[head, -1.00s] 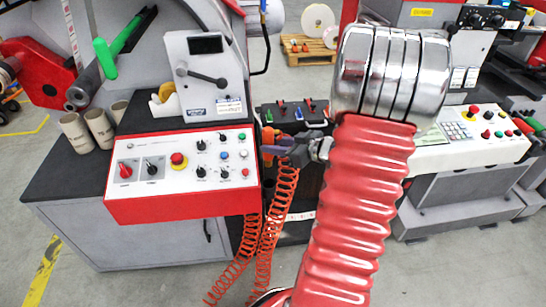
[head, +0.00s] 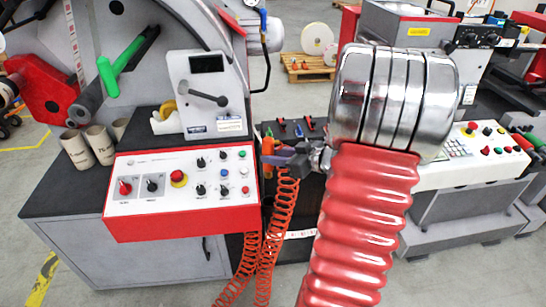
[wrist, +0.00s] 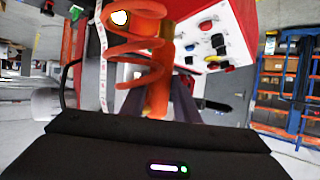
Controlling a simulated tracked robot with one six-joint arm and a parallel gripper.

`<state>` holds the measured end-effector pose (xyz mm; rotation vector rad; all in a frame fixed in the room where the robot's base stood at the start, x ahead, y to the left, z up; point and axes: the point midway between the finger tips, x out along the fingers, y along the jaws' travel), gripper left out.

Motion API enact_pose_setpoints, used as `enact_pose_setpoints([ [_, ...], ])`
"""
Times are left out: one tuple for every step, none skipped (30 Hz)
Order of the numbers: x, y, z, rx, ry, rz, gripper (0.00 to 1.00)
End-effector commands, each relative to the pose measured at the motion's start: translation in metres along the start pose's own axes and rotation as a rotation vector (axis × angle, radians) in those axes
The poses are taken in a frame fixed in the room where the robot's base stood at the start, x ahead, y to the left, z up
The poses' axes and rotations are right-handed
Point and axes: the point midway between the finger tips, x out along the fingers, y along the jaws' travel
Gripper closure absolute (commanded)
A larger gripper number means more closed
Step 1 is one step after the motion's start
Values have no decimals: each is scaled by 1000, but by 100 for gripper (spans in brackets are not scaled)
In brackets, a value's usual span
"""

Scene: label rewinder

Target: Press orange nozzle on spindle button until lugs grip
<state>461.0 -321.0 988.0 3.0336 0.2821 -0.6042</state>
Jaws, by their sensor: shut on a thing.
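My gripper (head: 290,160) is shut on the orange nozzle (head: 267,147), just right of the red-and-white control panel. In the wrist view the nozzle (wrist: 158,85) stands between the dark jaws, with an orange coiled hose (wrist: 140,50) looping around it. In the head view the coiled hose (head: 283,205) hangs below the gripper. A dark spindle-like shaft (head: 88,103) with a green bar (head: 107,77) is on the machine at the upper left, well apart from the nozzle. I cannot make out its button or lugs.
The control panel (head: 130,222) juts out left of the gripper. A grey lever housing (head: 205,67) and cardboard cores (head: 100,143) stand behind it. A black box with small switches (head: 290,128) is behind the gripper. Another machine's panel (head: 445,178) stands to the right.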

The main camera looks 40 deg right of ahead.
Motion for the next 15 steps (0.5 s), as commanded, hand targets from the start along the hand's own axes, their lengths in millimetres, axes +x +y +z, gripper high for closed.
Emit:
enact_pose_setpoints([
  [-1,0,-2,-2,1,1,99],
  [-1,0,-4,-2,1,1,99],
  [-2,0,-6,-2,1,1,99],
  [-3,0,-7,-1,2,1,99],
  [-3,0,-9,-2,2,1,99],
  [-4,0,-11,-2,2,1,99],
  [-5,1,-13,-2,2,1,99],
  [-6,1,-14,-2,2,1,99],
  [-7,1,-16,-2,2,1,99],
  [-7,1,-18,-2,2,1,99],
  [-8,1,-20,-2,2,1,99],
  [-9,0,-21,-3,2,1,99],
  [-9,0,-23,-3,1,1,99],
  [-10,0,-24,-3,1,1,99],
  [-11,0,-27,-2,1,1,99],
])
